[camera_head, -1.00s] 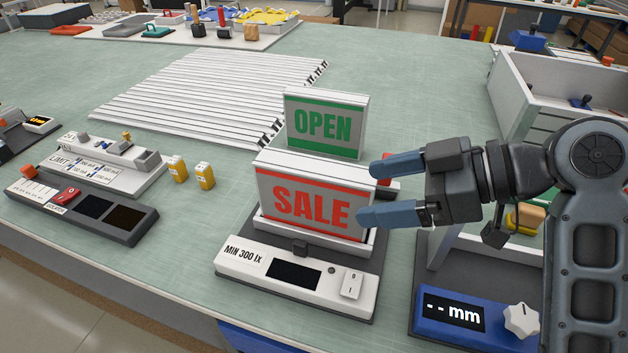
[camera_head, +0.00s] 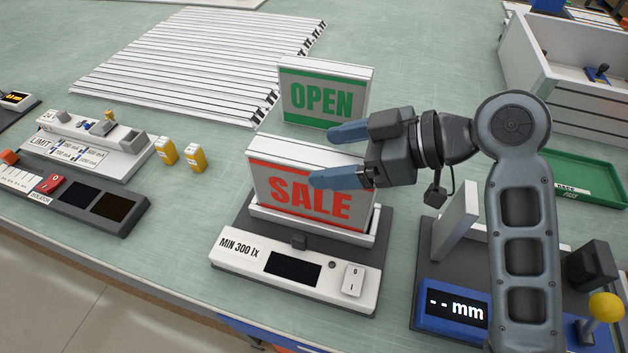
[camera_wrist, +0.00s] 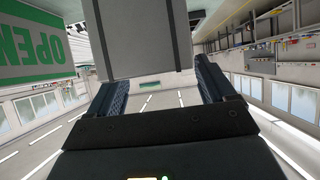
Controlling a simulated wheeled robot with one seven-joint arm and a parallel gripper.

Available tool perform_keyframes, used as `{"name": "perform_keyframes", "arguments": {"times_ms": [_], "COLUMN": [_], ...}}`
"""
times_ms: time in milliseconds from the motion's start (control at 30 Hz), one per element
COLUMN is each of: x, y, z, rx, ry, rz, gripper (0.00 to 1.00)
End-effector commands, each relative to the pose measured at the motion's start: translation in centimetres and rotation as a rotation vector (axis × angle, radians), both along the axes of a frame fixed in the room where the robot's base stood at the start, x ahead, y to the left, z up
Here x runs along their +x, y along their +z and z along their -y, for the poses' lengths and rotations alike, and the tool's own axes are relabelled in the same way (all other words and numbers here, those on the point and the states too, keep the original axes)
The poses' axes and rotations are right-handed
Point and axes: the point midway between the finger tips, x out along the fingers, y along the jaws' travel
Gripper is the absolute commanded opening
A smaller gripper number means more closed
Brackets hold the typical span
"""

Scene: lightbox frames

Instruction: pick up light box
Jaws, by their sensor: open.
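The SALE light box (camera_head: 290,190), white with red lettering and red bands, stands upright in the slot of a white and grey test stand (camera_head: 262,290) labelled "MIN 300 lx". The OPEN light box (camera_head: 322,98), with green lettering, stands just behind it. My gripper (camera_head: 330,155) is open at the right end of the SALE box, one finger on its front side and one on its back side. In the wrist view, a grey box end (camera_wrist: 150,40) lies between the two fingers (camera_wrist: 160,90). I cannot tell if the fingers touch it.
A blue-fronted gauge with a "-- mm" display (camera_head: 457,308) stands right of the stand. A green tray (camera_head: 590,175) and a white bin (camera_head: 570,95) are further right. Two yellow blocks (camera_head: 180,153) and a limit panel (camera_head: 95,145) are left. White strips (camera_head: 195,65) lie behind.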

Motion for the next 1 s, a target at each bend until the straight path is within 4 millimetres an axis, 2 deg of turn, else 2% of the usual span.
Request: {"name": "perform_keyframes", "arguments": {"times_ms": [133,400,1000], "x": [0.44,0.55,0.55], "y": [-0.67,-0.87,-0.84], "z": [-1.22,-1.40,-1.36], "rx": [-0.001,0.000,0.000], "ry": [0.001,0.000,-0.001], "rz": [-0.001,0.001,0.000], "gripper": [0.83,0.83,0.26]}}
